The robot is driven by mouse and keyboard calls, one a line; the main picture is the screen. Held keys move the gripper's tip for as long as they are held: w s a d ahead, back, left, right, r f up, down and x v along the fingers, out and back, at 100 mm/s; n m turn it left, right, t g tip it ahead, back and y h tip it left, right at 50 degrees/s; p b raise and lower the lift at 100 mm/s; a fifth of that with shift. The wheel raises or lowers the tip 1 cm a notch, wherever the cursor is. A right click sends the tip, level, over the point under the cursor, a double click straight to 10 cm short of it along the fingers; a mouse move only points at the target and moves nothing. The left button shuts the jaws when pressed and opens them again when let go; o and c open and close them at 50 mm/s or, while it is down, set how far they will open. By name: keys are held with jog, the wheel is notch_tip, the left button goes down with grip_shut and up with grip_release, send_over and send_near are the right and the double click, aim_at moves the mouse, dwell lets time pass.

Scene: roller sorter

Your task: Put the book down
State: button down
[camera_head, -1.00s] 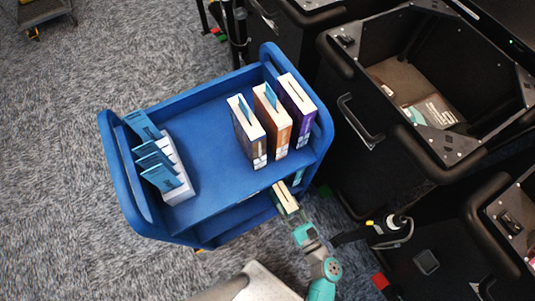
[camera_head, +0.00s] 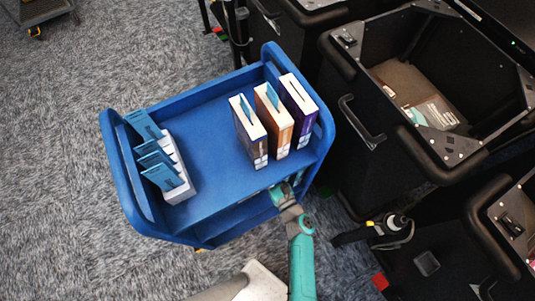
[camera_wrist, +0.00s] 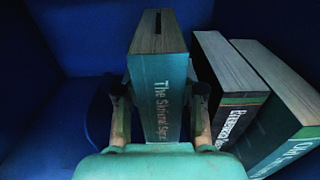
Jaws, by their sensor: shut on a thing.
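My gripper (camera_wrist: 158,92) is shut on a teal book (camera_wrist: 160,70) with white lettering on its spine, one finger on each side. The book stands upright with its pale page edge up. In the head view my gripper (camera_head: 283,193) reaches in under the top shelf of the blue cart (camera_head: 205,125), at its near right side, and the held book is mostly hidden there. I cannot tell whether its bottom touches the lower shelf.
Two dark books, a nearer-left one (camera_wrist: 230,85) and one beyond it (camera_wrist: 280,95), stand right of the held book. Left of it is clear blue space. On the top shelf are upright books (camera_head: 272,118) and a white holder (camera_head: 178,180) with blue cards. Black bins (camera_head: 370,150) stand right.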

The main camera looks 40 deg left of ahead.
jog(key=shift+d+f, duration=0.1)
jog(key=shift+f, duration=1.3)
jog(key=c, duration=1)
grip_release()
jog(key=shift+f, duration=0.1)
jog(key=v, duration=1.2)
jog(key=shift+s, duration=0.1)
